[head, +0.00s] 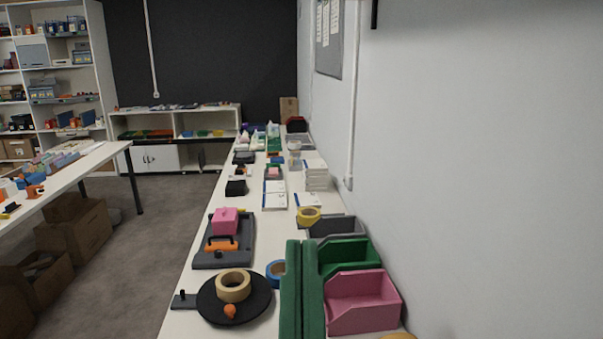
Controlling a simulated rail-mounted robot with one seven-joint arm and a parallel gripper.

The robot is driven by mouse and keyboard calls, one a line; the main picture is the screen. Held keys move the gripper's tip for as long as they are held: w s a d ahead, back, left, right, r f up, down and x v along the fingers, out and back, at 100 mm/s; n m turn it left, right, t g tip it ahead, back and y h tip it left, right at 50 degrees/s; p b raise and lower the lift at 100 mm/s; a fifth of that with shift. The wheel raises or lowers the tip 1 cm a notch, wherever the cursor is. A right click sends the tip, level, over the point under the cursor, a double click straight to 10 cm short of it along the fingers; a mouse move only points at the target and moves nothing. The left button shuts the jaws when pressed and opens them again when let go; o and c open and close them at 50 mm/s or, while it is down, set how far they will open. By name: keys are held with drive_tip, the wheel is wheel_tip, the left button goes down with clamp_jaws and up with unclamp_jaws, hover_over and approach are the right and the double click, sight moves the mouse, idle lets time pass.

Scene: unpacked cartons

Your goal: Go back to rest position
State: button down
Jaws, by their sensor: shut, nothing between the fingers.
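My gripper and arm do not show in the head view, so where the gripper is relative to anything here cannot be told. The task names no object. A long white table (177,321) runs away from me along the right wall, with many items on it.
Near me on the table are a black round plate (262,297) with a tan tape roll (233,286), green long blocks (291,290), a pink bin (362,304) and a green bin (345,254). A dark tray (213,258) lies behind. Open floor (165,220) is left, with cartons (75,232).

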wheel_tip(320, 180, up, 40)
drive_tip(key=s+p, duration=0.2)
drive_tip(key=p, duration=3.6)
drive_tip(key=shift+a+f, duration=0.15)
drive_tip(key=shift+f, duration=0.1)
